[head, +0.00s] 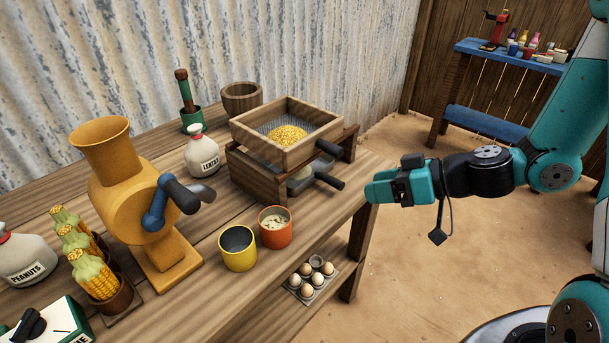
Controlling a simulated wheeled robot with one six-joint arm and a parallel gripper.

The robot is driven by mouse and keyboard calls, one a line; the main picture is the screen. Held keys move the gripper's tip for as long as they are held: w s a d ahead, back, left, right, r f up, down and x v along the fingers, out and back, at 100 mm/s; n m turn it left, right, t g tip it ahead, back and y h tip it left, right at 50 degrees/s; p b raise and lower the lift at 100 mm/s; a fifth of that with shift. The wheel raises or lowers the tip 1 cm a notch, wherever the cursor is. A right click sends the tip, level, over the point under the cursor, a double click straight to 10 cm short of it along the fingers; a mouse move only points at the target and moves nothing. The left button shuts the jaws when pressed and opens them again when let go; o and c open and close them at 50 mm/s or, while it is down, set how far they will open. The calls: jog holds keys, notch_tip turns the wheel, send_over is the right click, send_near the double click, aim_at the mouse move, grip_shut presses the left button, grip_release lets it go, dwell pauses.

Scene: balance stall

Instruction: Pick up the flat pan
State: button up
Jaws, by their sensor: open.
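The flat pan (299,184) is grey with a dark handle. It sits low in the wooden stand (262,183), below a square wooden sieve (250,138) that holds yellow grains (287,135). The sieve and stand hide most of the pan. The pan's handle (328,181) sticks out to the right, below a second dark handle (328,148) at sieve height. My gripper (373,189) is open, off the table's right edge. It is to the right of the pan's handle and apart from it, with nothing seen in it.
On the wooden table (213,275) are a yellow grinder (132,210), a yellow cup (238,256), an orange cup (275,236) and a LENTILS sack (202,158). An egg tray (313,280) is below the tabletop. A blue shelf (500,52) stands far right. The sandy floor beside the table is clear.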

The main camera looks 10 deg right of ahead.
jog(key=w+d+f+m+t+h, duration=0.2)
jog(key=d+f+t, duration=0.2)
jog(key=d, duration=0.2)
jog(key=p, duration=0.3)
send_near(334, 178)
jog(key=w+a+f, duration=0.2)
jog(key=w+f, duration=0.1)
jog(key=shift+w+a+f, duration=0.1)
jog(key=shift+w+a, duration=0.05)
jog(key=shift+a, duration=0.1)
jog(key=x, duration=0.1)
jog(key=p+x, duration=0.1)
jog(key=x, duration=0.2)
jog(key=shift+a+r, duration=0.25)
jog(key=shift+w+a+f+p, duration=0.25)
jog(key=shift+w+f+p, duration=0.05)
jog(key=shift+w, duration=0.15)
grip_shut()
